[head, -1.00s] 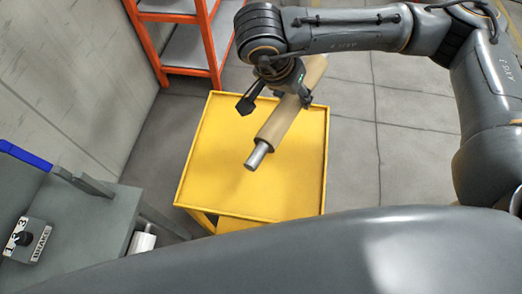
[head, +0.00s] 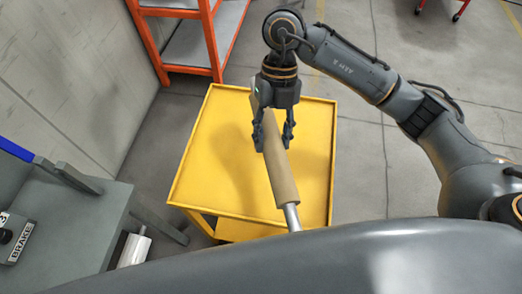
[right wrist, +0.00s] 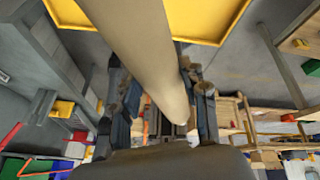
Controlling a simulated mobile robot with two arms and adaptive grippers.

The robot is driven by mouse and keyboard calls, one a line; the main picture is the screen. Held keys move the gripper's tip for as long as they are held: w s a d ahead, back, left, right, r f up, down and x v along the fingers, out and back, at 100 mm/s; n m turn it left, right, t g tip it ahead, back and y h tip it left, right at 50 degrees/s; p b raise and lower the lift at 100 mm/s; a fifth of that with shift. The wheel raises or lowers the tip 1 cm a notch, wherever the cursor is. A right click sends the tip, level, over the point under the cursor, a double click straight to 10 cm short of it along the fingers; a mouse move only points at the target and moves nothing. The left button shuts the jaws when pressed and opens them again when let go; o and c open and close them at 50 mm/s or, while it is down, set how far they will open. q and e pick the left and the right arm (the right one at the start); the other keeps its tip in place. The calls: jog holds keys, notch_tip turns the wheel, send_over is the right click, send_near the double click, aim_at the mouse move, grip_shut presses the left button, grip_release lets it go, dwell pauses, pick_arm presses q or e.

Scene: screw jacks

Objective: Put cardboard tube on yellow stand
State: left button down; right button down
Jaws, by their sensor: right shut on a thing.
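The cardboard tube (head: 279,175) is tan, with a grey metal rod (head: 291,217) sticking out of its near end. My right gripper (head: 273,140) is shut on the tube, fingers on either side of it. The tube lies over the yellow stand (head: 215,150), a square top with a raised rim; I cannot tell its height above it. The rod end reaches past the near rim, partly hidden by my own body. In the right wrist view the tube (right wrist: 140,50) runs between the fingers, with the yellow stand (right wrist: 205,25) behind. My left gripper is not in view.
A grey bench (head: 75,225) with a brake box (head: 14,238) stands at the left. An orange-framed shelf (head: 212,40) is behind the stand. The left part of the stand top is bare. Grey floor is open to the right.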

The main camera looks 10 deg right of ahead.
aim_at(268, 158)
jog(key=f+m+t+y+b, duration=0.1)
jog(key=m, duration=0.3)
jog(key=s+a+f+m+t+y+b, duration=0.1)
jog(key=f+m, duration=0.1)
jog(key=m, duration=0.2)
jog(key=s+f+m+t+y+b, duration=0.1)
jog(key=m, duration=0.2)
jog(key=shift+s+a+f+m+t, duration=0.2)
jog(key=shift+f+m+t, duration=0.05)
jog(key=shift+m+t, duration=0.15)
jog(key=w+f+m+t, duration=0.1)
jog(key=w+f+m, duration=0.1)
jog(key=w+f, duration=0.1)
jog(key=w+d+f+m+b, duration=0.1)
jog(key=w+f+m, duration=0.1)
jog(key=w+f, duration=0.2)
jog(key=w+d+f+m+t, duration=0.1)
jog(key=w+f+m, duration=0.1)
jog(key=w+f, duration=0.2)
jog(key=shift+w+f+t+b, duration=0.15)
jog(key=shift+w+t+b, duration=0.2)
jog(key=shift+w, duration=0.5)
jog(key=shift+w+f, duration=0.2)
jog(key=shift+f, duration=1.55)
jog(key=c, duration=0.7)
grip_release()
